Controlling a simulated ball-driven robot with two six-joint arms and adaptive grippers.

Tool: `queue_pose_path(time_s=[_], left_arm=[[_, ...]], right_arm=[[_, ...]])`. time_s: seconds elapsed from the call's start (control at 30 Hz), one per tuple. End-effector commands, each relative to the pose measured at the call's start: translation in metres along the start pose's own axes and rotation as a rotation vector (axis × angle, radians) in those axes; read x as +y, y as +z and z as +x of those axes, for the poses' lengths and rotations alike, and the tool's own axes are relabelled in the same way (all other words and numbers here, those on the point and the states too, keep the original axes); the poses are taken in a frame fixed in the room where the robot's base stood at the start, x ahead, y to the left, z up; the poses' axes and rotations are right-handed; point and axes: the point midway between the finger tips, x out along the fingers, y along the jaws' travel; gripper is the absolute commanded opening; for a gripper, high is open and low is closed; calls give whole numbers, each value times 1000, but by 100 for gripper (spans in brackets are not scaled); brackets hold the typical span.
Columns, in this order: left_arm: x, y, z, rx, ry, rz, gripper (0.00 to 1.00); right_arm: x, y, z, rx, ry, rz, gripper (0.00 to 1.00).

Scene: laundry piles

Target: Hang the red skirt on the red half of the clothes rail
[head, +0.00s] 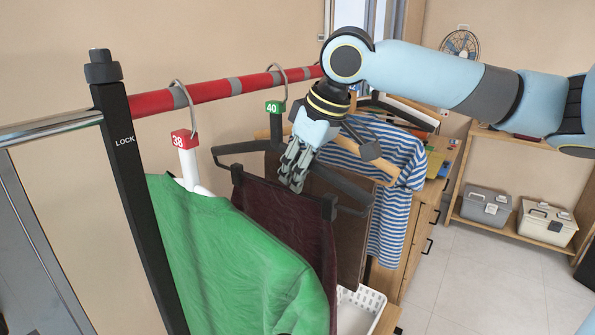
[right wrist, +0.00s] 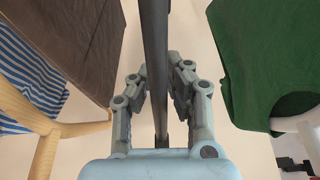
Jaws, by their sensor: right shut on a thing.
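The dark red skirt (head: 285,222) hangs by two dark clips from a black hanger bar, between a green top and a brown garment in the head view. My right gripper (head: 293,178) reaches down from above and is shut on the hanger's bar. In the right wrist view the black bar (right wrist: 154,60) runs between my fingers (right wrist: 160,95); the skirt cannot be made out there. The red part of the rail (head: 207,90) has grey bands. I cannot tell whether the skirt's hanger is hooked on it. My left gripper is out of view.
The green top (head: 220,245) hangs close on the near side, under a red "38" tag (head: 184,139). The brown garment (head: 352,230) and a blue-striped shirt (head: 392,220) hang behind. A green "40" tag (head: 273,107) is near the gripper. A black post (head: 135,190) stands left.

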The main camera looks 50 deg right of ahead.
Motion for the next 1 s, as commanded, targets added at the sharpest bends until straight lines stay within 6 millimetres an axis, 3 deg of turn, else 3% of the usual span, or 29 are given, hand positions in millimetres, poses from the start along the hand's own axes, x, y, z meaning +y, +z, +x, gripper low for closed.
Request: queue_pose_path(time_s=[0.17, 0.2, 0.37, 0.73, 1.0], left_arm=[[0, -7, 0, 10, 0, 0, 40], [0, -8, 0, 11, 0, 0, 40], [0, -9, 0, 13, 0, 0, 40], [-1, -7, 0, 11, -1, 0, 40], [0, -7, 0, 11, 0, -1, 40]], right_arm=[[0, 0, 0, 2, 0, -1, 0], [0, 0, 0, 1, 0, 0, 17], [0, 0, 0, 1, 0, 0, 38], [1, -3, -7, 1, 2, -1, 39], [2, -24, -55, 4, 5, -2, 39]])
